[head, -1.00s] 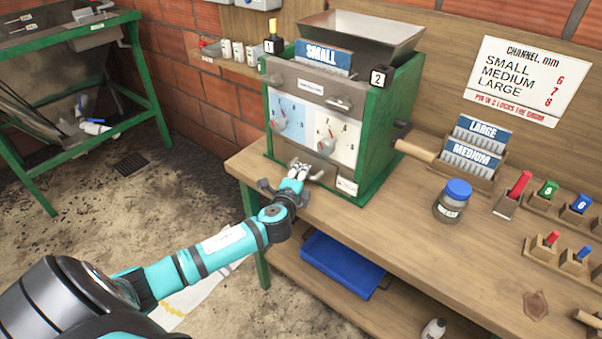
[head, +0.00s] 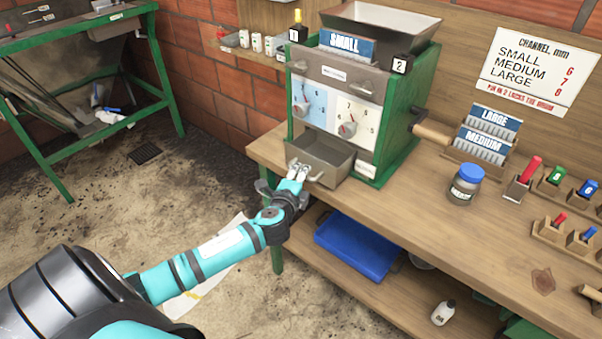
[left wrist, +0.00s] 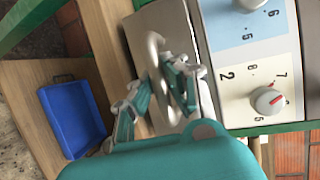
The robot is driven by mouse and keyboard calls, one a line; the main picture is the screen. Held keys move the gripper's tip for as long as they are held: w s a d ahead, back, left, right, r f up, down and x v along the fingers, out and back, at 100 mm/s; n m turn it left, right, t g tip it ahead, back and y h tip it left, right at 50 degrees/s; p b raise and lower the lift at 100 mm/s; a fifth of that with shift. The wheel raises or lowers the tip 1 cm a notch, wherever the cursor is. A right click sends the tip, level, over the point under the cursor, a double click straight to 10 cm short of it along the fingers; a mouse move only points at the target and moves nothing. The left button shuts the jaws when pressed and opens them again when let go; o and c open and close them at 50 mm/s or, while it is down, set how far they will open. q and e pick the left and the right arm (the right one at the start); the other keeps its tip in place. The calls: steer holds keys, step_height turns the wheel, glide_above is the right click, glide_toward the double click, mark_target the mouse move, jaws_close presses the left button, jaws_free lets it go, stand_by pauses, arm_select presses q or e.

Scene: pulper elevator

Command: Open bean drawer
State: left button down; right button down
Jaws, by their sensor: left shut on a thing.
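The bean drawer (head: 322,158) is a grey metal drawer low in the front of the green pulper machine (head: 378,130). It stands partly pulled out, and its open top shows an empty-looking inside. My left gripper (head: 299,172) is at the drawer's front, shut on the drawer handle (head: 317,177). In the left wrist view the handle (left wrist: 155,50) shows beside the fingers (left wrist: 165,85), on the grey drawer front. The fingers hide part of the handle. My right gripper is not in view.
Two dials (head: 347,129) sit above the drawer. A hand crank (head: 432,132) sticks out at the machine's right. A blue-lidded jar (head: 465,184) and colored pins stand on the bench (head: 420,215). A blue tray (head: 357,247) lies on the shelf below.

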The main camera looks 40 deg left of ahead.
arm_select(q)
steer(key=c, duration=1.7)
jaws_free()
steer(key=shift+s+f, duration=0.15)
steer(key=shift+o, duration=1.9)
steer(key=v, duration=1.2)
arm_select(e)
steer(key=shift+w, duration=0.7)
